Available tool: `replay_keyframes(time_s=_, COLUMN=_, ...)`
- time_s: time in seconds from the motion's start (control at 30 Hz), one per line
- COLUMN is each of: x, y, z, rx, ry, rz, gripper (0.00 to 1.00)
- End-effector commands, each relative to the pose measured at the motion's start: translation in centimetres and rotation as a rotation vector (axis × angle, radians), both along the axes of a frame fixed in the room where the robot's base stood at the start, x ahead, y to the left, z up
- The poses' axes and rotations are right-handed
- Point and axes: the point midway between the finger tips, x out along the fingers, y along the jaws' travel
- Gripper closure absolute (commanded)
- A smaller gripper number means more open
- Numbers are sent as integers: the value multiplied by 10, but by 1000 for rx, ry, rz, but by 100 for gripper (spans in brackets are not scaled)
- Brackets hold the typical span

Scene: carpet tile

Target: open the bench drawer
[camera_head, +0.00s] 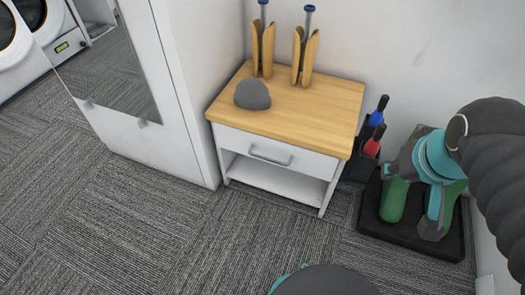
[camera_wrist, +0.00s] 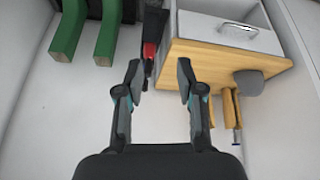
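The bench (camera_head: 335,105) has a wooden top and white sides and stands against the wall. Its white drawer (camera_head: 310,161) looks shut, with a grey bar handle (camera_head: 270,158) across the front. Below the drawer is an open shelf. In the wrist view, which is turned over, the drawer front (camera_wrist: 215,32) and handle (camera_wrist: 237,27) are at the upper right, beyond the wooden top. My gripper (camera_wrist: 160,75) is open and empty there, its fingers apart. In the head view my gripper (camera_head: 411,200) is right of the bench, away from the handle.
A grey dome-shaped object (camera_head: 252,95) and two wooden holders (camera_head: 305,60) are on the bench top. Blue- and red-topped items (camera_head: 372,145) stand right of it, beside green boots (camera_head: 393,202) on a black tray (camera_head: 405,238). A white cabinet (camera_head: 165,130) stands left. Carpet in front is clear.

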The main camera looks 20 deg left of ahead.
Motion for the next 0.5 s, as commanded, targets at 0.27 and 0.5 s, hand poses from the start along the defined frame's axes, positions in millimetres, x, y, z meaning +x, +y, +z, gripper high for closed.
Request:
replay_keyframes(time_s=0.27, x=75, y=66, z=-22, rx=-142, ry=93, rz=397, gripper=63)
replay_keyframes(time_s=0.5, x=127, y=150, z=-62, rx=-268, ry=156, rz=758, gripper=63)
